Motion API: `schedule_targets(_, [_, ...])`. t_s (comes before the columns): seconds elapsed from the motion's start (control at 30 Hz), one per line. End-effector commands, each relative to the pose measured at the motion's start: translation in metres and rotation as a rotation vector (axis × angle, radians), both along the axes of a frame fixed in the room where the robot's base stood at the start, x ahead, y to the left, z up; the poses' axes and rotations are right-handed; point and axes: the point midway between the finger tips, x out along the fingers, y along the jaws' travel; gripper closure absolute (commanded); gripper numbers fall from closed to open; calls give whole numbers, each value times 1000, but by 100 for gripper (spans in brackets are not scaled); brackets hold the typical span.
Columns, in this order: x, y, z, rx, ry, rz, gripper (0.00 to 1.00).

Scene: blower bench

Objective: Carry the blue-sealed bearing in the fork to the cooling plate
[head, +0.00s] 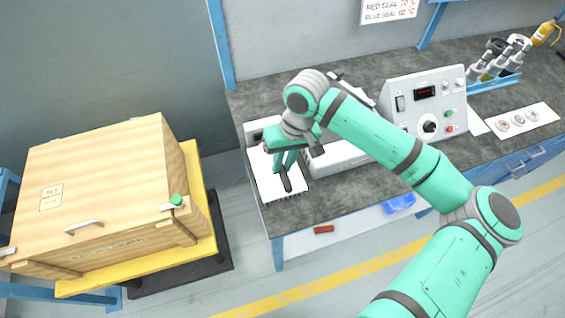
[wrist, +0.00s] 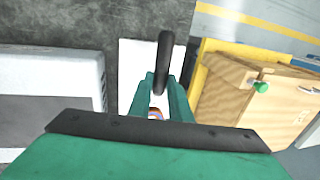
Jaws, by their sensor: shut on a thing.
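My gripper (head: 285,163) is shut on the dark handle of the fork (head: 288,181), above the white finned plate at the bench's left end, which looks like the cooling plate (head: 268,187). In the wrist view, the fork's dark handle (wrist: 165,52) stands out between my green fingers (wrist: 162,82). A small orange and purple patch (wrist: 155,113) shows between the fingers; I cannot tell if it is the bearing. The blue seal is not clearly visible. I cannot tell whether the fork touches the plate.
A control box (head: 425,101) with a red display stands on the bench, right of my gripper. A white card (head: 534,114) with several rings lies at the right. A wooden crate (head: 95,190) on a yellow pallet stands left of the bench, with a gap between.

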Motion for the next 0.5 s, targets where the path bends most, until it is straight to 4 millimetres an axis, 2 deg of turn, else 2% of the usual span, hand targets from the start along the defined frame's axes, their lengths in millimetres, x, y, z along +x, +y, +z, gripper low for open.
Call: schedule_targets(0.5, [0,0,-13,1,0,-1,100])
